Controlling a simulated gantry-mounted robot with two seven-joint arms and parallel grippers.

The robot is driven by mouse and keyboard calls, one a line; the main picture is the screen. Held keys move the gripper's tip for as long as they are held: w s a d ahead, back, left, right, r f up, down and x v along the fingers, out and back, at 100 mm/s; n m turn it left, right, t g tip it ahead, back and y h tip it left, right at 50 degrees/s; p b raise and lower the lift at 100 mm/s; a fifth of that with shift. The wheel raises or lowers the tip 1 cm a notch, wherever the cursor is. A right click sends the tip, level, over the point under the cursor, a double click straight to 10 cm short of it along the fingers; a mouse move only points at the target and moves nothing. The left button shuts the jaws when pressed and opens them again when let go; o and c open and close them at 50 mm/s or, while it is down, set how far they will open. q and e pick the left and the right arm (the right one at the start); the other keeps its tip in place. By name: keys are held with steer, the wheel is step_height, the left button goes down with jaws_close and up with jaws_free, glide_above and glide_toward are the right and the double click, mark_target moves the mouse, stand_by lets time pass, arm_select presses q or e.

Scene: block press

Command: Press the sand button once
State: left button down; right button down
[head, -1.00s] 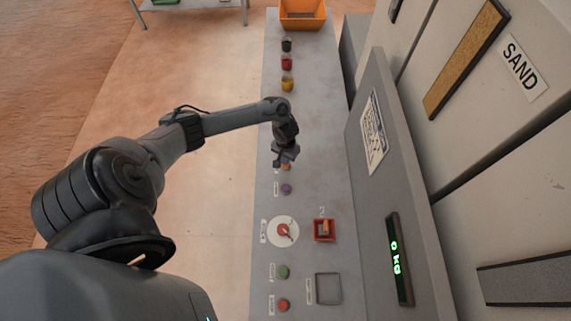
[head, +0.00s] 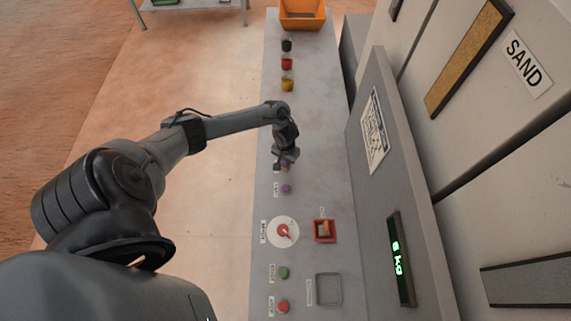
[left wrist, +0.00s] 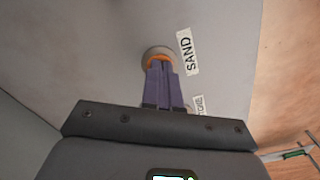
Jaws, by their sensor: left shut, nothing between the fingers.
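The sand button (left wrist: 158,57) is an orange cap in a grey ring, beside a label reading SAND (left wrist: 187,52) in the left wrist view. My left gripper (left wrist: 159,68) is shut and empty, with its fingertips over the button and hiding its lower part. The tips look in contact with the cap, but its depth is hard to judge. In the head view the gripper (head: 283,164) points down at the console and hides the button. The green display (head: 397,258) shows a nonzero figure in kg, probably 6. My right gripper is out of view.
The grey console (head: 312,120) carries a purple button (head: 286,189), a dial (head: 283,232), green (head: 283,272) and red (head: 283,305) buttons, and a red tray (head: 325,230). Black, red and yellow cups and an orange bin (head: 302,15) stand farther back. A panel rises at the right.

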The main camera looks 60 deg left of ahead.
arm_select(q)
steer(key=shift+p, duration=0.3)
stand_by(0.4)
steer(key=shift+f, duration=0.1)
stand_by(0.5)
step_height(320, 180, up, 4)
steer(key=p, duration=0.5)
steer(key=shift+f, duration=0.2)
stand_by(0.5)
stand_by(0.8)
stand_by(0.7)
stand_by(0.5)
